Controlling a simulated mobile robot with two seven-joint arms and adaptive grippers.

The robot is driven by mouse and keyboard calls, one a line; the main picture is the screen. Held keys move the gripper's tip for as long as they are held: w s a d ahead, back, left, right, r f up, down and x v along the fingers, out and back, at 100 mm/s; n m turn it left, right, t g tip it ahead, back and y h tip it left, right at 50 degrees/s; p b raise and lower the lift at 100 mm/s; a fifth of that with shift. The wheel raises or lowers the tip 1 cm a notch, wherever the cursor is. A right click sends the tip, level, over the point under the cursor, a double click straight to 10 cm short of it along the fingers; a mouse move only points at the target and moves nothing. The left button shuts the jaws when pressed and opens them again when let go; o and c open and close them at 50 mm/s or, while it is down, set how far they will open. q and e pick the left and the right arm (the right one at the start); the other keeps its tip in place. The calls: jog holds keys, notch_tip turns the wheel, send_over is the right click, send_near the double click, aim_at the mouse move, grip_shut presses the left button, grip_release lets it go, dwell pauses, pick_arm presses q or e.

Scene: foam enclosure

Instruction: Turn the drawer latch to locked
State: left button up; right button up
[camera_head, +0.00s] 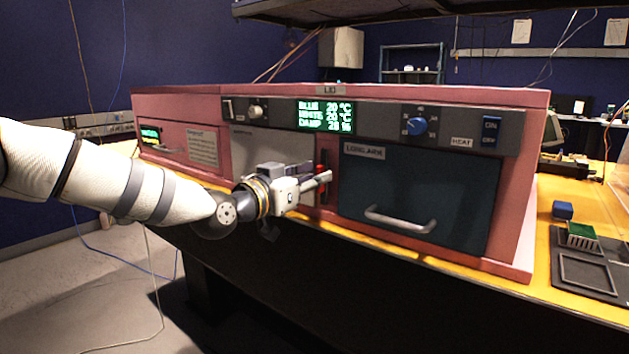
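The pink foam enclosure (525,180) stands on a yellow-edged bench. Its dark teal drawer (425,190) has a pale bar handle (400,220) and looks closed. A small red piece (322,164), which looks like the drawer latch, stands on the front just left of the drawer. My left gripper (322,180) reaches in from the left, with its fingertips in front of the red piece's lower part. That part is hidden, so the latch's exact setting and any contact are unclear. Whether the fingers are open or shut is too small to tell. My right gripper is out of view.
A control panel with a green display (325,117), a blue knob (417,126) and an on/off switch (491,131) runs above the drawer. A blue block (562,210) and a dark tray (585,274) lie on the bench at right. A shelf overhangs the top.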

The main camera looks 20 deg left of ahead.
pick_arm(q)
jog(key=shift+w+r, duration=0.15)
jog(key=shift+w, duration=0.05)
grip_shut()
jog(key=shift+n, duration=0.4)
jog(key=n+b, duration=0.1)
jog(key=n, duration=0.4)
jog(key=f+n+b, duration=0.1)
jog(key=n, duration=0.5)
jog(key=a+n+b, duration=0.1)
jog(key=n, duration=0.4)
jog(key=shift+w+f+n+b, duration=0.25)
jog(key=shift+f+n+b, duration=0.1)
jog(key=shift+f+n, duration=0.05)
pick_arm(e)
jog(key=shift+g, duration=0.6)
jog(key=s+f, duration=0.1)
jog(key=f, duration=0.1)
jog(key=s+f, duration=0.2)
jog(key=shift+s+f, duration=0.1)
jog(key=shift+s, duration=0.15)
pick_arm(q)
jog(key=shift+n, duration=0.3)
grip_release()
jog(key=shift+r, duration=0.1)
